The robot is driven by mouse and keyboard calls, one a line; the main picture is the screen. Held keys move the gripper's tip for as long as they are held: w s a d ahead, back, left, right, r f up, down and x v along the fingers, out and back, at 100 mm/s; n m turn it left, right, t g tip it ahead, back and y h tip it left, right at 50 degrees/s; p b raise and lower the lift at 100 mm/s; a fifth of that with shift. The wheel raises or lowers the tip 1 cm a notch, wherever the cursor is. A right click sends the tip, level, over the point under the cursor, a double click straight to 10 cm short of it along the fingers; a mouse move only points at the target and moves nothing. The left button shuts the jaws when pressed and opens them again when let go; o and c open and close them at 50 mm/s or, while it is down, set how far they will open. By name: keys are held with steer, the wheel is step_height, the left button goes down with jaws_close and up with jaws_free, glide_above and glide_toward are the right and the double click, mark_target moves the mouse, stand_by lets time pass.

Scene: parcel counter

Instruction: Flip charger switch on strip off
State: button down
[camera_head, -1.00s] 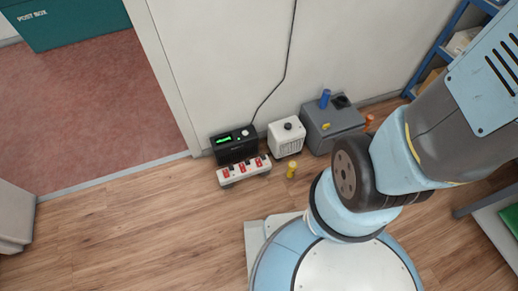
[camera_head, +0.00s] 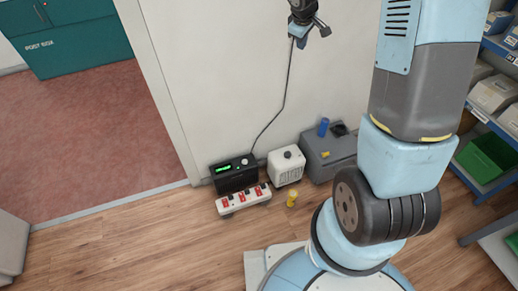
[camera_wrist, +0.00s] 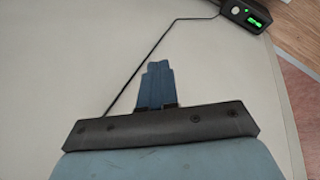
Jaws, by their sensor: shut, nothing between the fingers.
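The white power strip (camera_head: 243,201) lies on the wood floor in the head view, with several red switches along its top. The switch positions are too small to tell. A black charger box (camera_head: 234,176) with a green display stands right behind the strip; it also shows at the upper right of the wrist view (camera_wrist: 242,14). My gripper (camera_head: 299,42) is high up in front of the wall, far above the strip. Its blue fingers are together and empty in the wrist view (camera_wrist: 157,72). The strip is not in the wrist view.
A white box (camera_head: 286,167) and a grey box (camera_head: 319,165) with a blue cylinder (camera_head: 323,127) on it stand right of the charger. A black cable (camera_head: 285,98) hangs along the wall. Floor left of the strip is clear.

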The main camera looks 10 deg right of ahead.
steer(key=w+a+f+n+g+y, duration=0.1)
steer(key=w+a+f+n, duration=0.1)
steer(key=f, duration=1)
steer(key=w+a+f+n, duration=0.2)
steer(key=w+f+n, duration=0.1)
steer(key=f, duration=0.9)
steer(key=w+a+f+n+g+y, duration=0.1)
steer(key=w+a+f+n, duration=0.1)
steer(key=f, duration=1)
steer(key=s+a+f+n+g+y, duration=0.1)
steer(key=s+f, duration=0.4)
steer(key=f, duration=0.5)
steer(key=s+a+f+n+g+y, duration=0.1)
steer(key=s+f, duration=0.4)
steer(key=f, duration=0.5)
steer(key=s+a+f+n+y, duration=0.1)
steer(key=s+a+f, duration=0.3)
steer(key=f, duration=0.6)
steer(key=shift+s+f+n+g, duration=0.4)
steer(key=shift+s+n, duration=0.4)
steer(key=shift+s, duration=0.1)
glide_above(258, 190)
steer(key=d, duration=0.1)
step_height(258, 190, down, 10)
steer(key=shift+s+d, duration=0.1)
steer(key=shift+w+f, duration=0.15)
steer(key=shift+f, duration=0.75)
steer(key=shift+w+f, duration=0.1)
steer(key=shift+f, duration=0.75)
